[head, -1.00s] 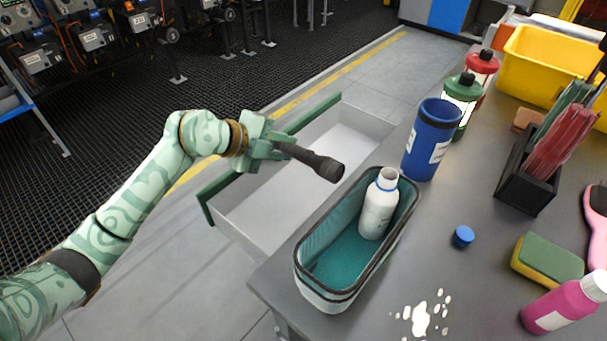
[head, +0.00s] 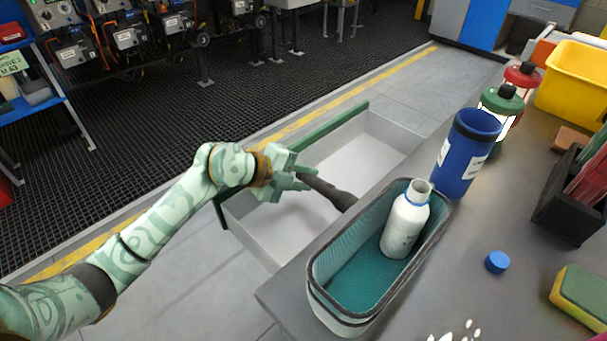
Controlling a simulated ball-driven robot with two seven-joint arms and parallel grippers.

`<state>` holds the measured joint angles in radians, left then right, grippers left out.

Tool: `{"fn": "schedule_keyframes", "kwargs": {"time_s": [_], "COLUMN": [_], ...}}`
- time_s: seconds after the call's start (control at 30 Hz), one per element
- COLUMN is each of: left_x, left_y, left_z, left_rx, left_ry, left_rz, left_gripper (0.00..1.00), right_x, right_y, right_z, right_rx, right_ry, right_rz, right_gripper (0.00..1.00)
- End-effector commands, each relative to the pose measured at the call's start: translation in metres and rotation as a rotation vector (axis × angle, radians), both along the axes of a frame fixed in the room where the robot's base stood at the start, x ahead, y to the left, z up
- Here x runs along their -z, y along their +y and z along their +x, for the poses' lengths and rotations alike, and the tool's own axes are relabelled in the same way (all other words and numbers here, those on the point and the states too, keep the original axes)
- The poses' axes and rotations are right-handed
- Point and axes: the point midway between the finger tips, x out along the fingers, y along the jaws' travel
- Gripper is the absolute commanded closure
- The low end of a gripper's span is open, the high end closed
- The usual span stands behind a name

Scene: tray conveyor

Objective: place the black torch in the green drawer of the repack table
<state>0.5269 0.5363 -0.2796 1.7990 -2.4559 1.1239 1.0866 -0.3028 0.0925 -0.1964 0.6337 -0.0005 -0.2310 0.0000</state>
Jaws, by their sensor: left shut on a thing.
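The black torch (head: 330,192) is in my left gripper (head: 298,178), which is shut on its thin end. The torch's thicker head points right, toward the table edge. The open drawer (head: 296,226) has a green front (head: 330,125) and a pale grey inside, and it sticks out from the left side of the grey repack table (head: 480,225). The drawer looks empty where it shows. In the picture the torch lies over the drawer; I cannot tell its exact height. My gripper and the torch hide part of the drawer. My right gripper is not in view.
A teal-lined basket (head: 348,290) holding a white bottle (head: 404,222) stands at the table edge beside the drawer. A blue canister (head: 466,152), green canister (head: 502,100), red canister (head: 524,76) and blue cap (head: 497,262) stand nearby. White spots mark the front of the tabletop.

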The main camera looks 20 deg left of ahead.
Motion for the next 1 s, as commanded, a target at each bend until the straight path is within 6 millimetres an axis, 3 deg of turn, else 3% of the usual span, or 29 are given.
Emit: {"fn": "schedule_keyframes", "kwargs": {"time_s": [0.17, 0.2, 0.23, 0.27, 0.53, 0.67, 1.0], "left_x": [0.002, 0.002, 0.002, 0.002, 0.002, -0.008, -0.059], "left_y": [0.0, 0.0, 0.0, 0.0, 0.0, 0.0, 0.044], "left_z": [0.0, 0.0, 0.0, 0.0, 0.0, 0.001, -0.049], "left_rx": [0.001, 0.001, 0.001, 0.001, 0.001, 0.002, 0.0], "left_ry": [-0.001, 0.0, 0.0, 0.0, 0.0, -0.003, -0.004], "left_rz": [-0.001, -0.001, -0.001, -0.001, -0.001, 0.0, 0.002], "left_gripper": [1.0, 0.64, 0.55, 0.53, 0.53, 0.53, 0.53], "right_x": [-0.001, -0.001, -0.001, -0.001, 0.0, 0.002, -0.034], "right_y": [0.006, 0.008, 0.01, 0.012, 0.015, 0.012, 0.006], "right_z": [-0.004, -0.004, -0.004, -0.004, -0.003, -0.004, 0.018], "right_rx": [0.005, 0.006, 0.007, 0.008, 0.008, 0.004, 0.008], "right_ry": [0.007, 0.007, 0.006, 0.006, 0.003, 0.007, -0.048], "right_rz": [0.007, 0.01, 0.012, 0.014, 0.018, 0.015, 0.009], "right_gripper": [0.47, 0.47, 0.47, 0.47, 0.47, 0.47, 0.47]}}
